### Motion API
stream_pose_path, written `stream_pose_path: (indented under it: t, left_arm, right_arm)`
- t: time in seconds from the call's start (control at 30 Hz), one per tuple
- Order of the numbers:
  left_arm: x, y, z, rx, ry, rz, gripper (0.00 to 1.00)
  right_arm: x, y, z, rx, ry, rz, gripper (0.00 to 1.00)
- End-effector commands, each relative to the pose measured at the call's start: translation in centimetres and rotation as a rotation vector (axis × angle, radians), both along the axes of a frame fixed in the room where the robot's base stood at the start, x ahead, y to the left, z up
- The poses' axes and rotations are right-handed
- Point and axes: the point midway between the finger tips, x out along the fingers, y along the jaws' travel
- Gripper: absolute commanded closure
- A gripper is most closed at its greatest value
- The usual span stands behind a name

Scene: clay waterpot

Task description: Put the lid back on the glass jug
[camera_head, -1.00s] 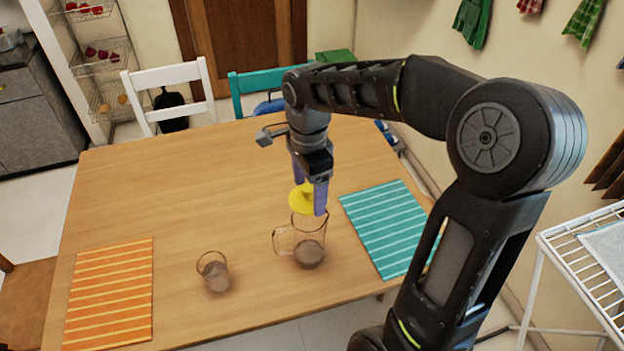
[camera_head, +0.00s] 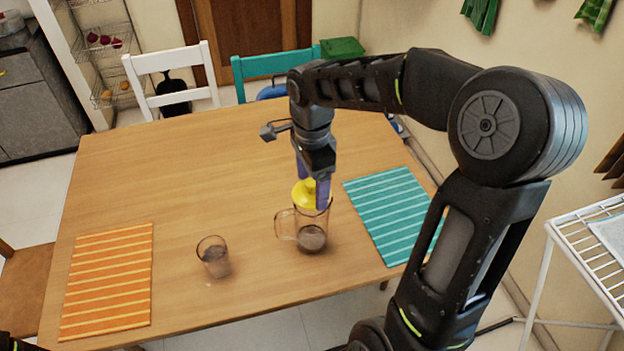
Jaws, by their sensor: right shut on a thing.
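The glass jug (camera_head: 312,238) stands upright on the table, right of centre, with its handle to the left and dark content at its bottom. The yellow lid (camera_head: 307,196) is at the jug's mouth, between the fingers of my right gripper (camera_head: 313,190). My right gripper points down over the jug and is shut on the lid. The lid looks roughly level; I cannot tell whether it touches the rim all round, as a finger hides part of it. My left gripper is not in view.
A small glass (camera_head: 214,258) with dark content stands left of the jug. An orange striped mat (camera_head: 108,280) lies at the left and a teal striped mat (camera_head: 391,214) at the right. The wooden table (camera_head: 190,170) is clear behind the glass. A white rack (camera_head: 590,235) stands at the right.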

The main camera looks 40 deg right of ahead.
Motion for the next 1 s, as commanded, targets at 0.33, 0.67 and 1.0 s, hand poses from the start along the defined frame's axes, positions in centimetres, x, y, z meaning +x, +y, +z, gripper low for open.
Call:
stream_pose_path:
  t: [0.33,0.67,1.0]
  left_arm:
    - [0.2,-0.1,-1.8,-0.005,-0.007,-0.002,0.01]
    - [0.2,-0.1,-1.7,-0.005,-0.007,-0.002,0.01]
    - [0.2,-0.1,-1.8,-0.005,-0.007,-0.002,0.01]
  right_arm:
    - [0.0,0.0,-2.3,0.0,0.0,0.0,0.63]
    - [0.0,0.0,-2.3,0.0,0.0,0.0,0.63]
    - [0.0,0.0,-2.3,0.0,-0.001,0.0,0.63]
